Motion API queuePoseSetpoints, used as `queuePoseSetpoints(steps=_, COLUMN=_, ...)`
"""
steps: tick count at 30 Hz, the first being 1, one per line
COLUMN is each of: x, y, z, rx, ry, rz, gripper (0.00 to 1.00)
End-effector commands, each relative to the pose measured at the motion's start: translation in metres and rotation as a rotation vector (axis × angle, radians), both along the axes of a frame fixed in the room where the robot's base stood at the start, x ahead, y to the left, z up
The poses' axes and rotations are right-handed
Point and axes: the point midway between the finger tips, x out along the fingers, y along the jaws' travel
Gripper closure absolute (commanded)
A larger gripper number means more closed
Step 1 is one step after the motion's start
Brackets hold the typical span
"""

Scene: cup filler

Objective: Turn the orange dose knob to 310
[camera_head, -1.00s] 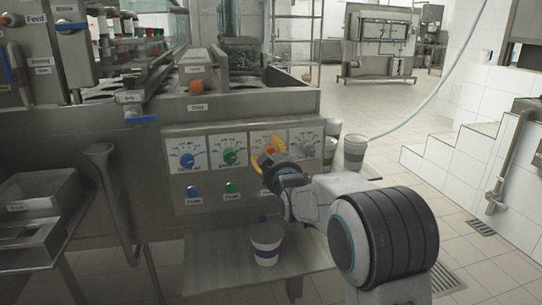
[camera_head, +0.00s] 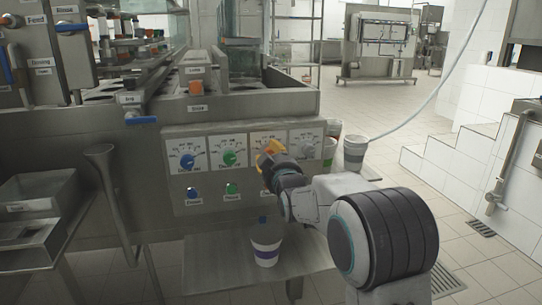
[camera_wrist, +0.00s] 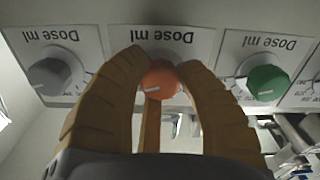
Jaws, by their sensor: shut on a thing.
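The orange dose knob (camera_wrist: 159,79) shows in the wrist view on the panel, under a "Dose ml" label that appears upside down. A white pointer line shows on its face, but the scale numbers around it are hidden by my fingers. My gripper (camera_wrist: 158,88) has its yellow-brown fingers closed around the knob. In the head view my gripper (camera_head: 270,152) is at the third dial from the left, and the knob is mostly hidden there.
A blue knob (camera_head: 187,162) and a green knob (camera_head: 229,158) are to the left, a grey knob (camera_wrist: 49,76) on the other side. Blue and green buttons sit below. A white cup (camera_head: 266,244) stands on the shelf below. Stacked cups (camera_head: 354,152) stand right of the panel.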

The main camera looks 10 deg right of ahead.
Motion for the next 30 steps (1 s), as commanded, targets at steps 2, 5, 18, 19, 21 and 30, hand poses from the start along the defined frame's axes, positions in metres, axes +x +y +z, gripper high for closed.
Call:
queuePoseSetpoints(steps=2, x=0.0002, y=0.0001, z=-0.0024, rx=0.0, ry=0.005, rz=0.0, gripper=1.0)
queuePoseSetpoints(steps=5, x=0.0002, y=0.0001, z=-0.0028, rx=-0.007, ry=0.005, rz=0.0, gripper=1.0)
queuePoseSetpoints(steps=18, x=0.0006, y=-0.0004, z=-0.0048, rx=-0.248, ry=0.008, rz=-0.001, gripper=1.0)
queuePoseSetpoints(steps=19, x=0.0006, y=-0.0004, z=-0.0048, rx=-0.276, ry=0.008, rz=0.0, gripper=1.0)
queuePoseSetpoints(steps=21, x=0.0006, y=-0.0006, z=-0.0047, rx=-0.343, ry=0.009, rz=-0.001, gripper=1.0)
queuePoseSetpoints(steps=30, x=0.0007, y=-0.0013, z=-0.0041, rx=-0.628, ry=0.012, rz=0.0, gripper=1.0)
